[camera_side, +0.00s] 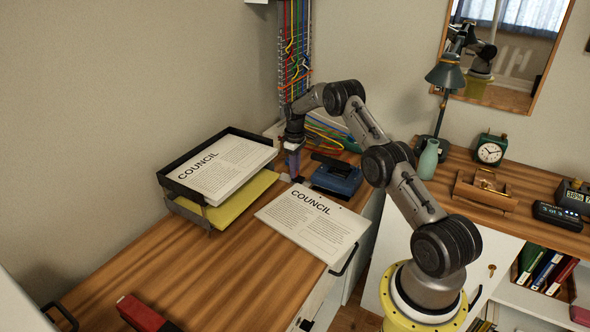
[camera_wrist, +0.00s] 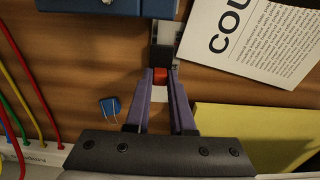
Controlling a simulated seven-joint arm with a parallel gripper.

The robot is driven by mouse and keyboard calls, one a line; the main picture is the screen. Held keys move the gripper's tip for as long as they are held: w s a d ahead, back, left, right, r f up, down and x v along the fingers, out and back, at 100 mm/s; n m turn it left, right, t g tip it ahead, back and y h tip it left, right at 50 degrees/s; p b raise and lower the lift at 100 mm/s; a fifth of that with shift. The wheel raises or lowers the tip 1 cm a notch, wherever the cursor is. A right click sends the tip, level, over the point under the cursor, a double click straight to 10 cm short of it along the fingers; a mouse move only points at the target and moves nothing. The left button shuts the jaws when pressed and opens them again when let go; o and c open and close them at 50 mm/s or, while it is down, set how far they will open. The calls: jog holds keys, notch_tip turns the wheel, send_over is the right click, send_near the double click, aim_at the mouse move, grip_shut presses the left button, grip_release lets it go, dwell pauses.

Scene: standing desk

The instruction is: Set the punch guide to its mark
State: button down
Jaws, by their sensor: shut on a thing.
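The blue hole punch (camera_side: 336,177) stands on the wooden desk beside a COUNCIL paper sheet (camera_side: 314,225). A corner of the punch (camera_wrist: 90,5) shows at the top of the wrist view. A pale guide bar (camera_wrist: 166,32) comes out from under it towards my gripper, with a dark piece (camera_wrist: 160,57) and an orange-red block (camera_wrist: 160,77) on it. My gripper (camera_wrist: 160,73) is shut on this orange-red block, apparently the punch guide. In the side view my gripper (camera_side: 294,176) is low, left of the punch. I cannot make out a mark.
A black tray (camera_side: 172,190) with COUNCIL papers (camera_side: 222,170) and a yellow folder (camera_side: 235,203) stands to the left. Coloured cables (camera_side: 325,130) lie behind. A small blue clip (camera_wrist: 110,106) lies near my fingers. A red object (camera_side: 143,314) is at the front; mid-desk is clear.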

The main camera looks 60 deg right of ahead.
dwell(0.9)
jog(key=shift+s, duration=2.05)
jog(key=c, duration=0.8)
grip_release()
jog(key=shift+o, duration=0.2)
notch_tip(320, 180, up, 14)
